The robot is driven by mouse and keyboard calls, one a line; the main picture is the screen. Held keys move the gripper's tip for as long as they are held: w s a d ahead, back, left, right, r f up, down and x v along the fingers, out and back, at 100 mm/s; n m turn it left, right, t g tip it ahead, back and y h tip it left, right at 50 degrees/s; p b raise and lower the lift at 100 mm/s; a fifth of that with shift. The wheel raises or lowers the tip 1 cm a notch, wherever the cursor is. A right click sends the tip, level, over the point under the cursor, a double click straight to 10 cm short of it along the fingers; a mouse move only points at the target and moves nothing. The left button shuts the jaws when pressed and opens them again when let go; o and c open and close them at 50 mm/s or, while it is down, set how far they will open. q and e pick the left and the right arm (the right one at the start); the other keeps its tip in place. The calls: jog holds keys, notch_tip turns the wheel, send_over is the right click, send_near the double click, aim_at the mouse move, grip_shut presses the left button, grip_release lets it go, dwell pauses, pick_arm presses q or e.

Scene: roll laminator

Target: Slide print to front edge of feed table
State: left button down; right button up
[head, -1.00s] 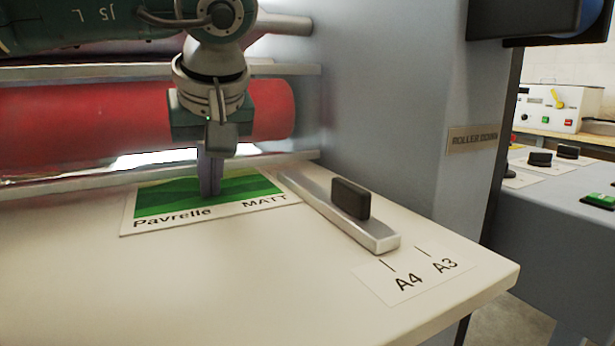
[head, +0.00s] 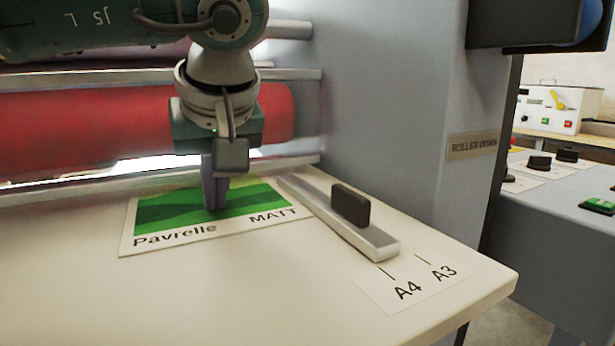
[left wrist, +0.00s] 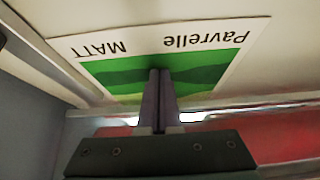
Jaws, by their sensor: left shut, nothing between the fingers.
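The print (head: 165,212), a white-bordered sheet with green bands and the words "Pavrelle" and "MATT", lies flat on the cream feed table (head: 250,295), near the red roller. My left gripper (head: 215,208) is shut with nothing between its fingers. It points down with its fingertips over the green part of the print. In the left wrist view the print (left wrist: 215,62) appears upside down, with the shut fingers (left wrist: 158,75) over its green area. I cannot tell for certain whether the tips press on the sheet. My right gripper is not in view.
A metal side guide (head: 372,240) with a black knob (head: 350,204) lies just right of the print. A3 and A4 marks (head: 408,290) are by its front end. The red roller (head: 80,125) is behind the print. The table in front of the print is clear.

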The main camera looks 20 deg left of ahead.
aim_at(236, 256)
pick_arm(q)
jog(key=shift+s+d, duration=0.4)
jog(key=shift+d, duration=0.05)
jog(key=shift+s+d+f, duration=0.15)
jog(key=shift+s+d, duration=1.15)
jog(key=shift+d, duration=0.25)
jog(key=shift+s+d, duration=0.35)
jog(key=shift+d, duration=0.1)
jog(key=shift+s+d, duration=0.95)
jog(key=shift+d, duration=0.1)
jog(key=shift+s+d, duration=0.1)
jog(key=shift+s+d, duration=0.6)
jog(key=shift+d, duration=0.15)
